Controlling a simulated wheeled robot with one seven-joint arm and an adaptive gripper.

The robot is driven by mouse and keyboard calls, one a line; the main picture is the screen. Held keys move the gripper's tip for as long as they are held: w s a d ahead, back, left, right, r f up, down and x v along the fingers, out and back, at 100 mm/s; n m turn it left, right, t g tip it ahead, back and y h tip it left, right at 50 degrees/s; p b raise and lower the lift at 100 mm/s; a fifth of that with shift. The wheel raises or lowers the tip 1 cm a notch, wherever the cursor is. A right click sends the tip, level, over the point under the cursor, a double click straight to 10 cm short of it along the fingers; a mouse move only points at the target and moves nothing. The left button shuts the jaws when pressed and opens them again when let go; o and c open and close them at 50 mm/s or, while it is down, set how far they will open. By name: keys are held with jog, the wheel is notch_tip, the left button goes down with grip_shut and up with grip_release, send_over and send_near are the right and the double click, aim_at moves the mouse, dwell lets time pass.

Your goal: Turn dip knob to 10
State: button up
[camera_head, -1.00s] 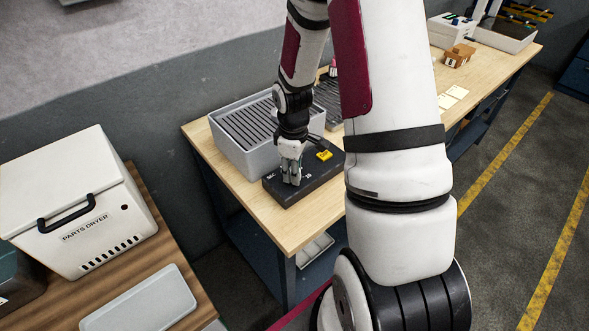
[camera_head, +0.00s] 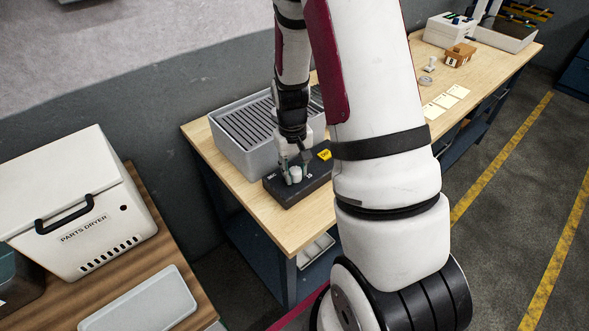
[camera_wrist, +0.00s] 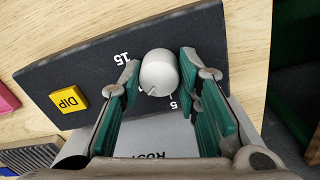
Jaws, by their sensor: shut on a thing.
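The dip knob (camera_wrist: 158,72) is a pale round knob on a dark control box (camera_wrist: 225,30) with a yellow DIP tag (camera_wrist: 68,101). In the wrist view my gripper (camera_wrist: 160,66) has its fingers on either side of the knob, closed on it. The numeral 15 shows left of the knob and a 5 below it to the right. A small mark on the knob's lower edge is hard to read, and I see no 10. In the head view the knob (camera_head: 296,173) shows at my gripper (camera_head: 294,167) on the box (camera_head: 300,191).
A grey slatted bin (camera_head: 232,155) stands right behind the box. The bare bench top (camera_head: 278,225) lies in front. A white parts dryer (camera_head: 70,200) stands on a separate table at the left. Cards and small parts lie farther along the bench.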

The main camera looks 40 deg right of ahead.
aim_at(293, 171)
jog(key=shift+m, duration=0.6)
jog(key=o, duration=1.2)
jog(key=r, duration=1.2)
jog(key=shift+w+a, duration=0.15)
jog(key=shift+a, duration=0.1)
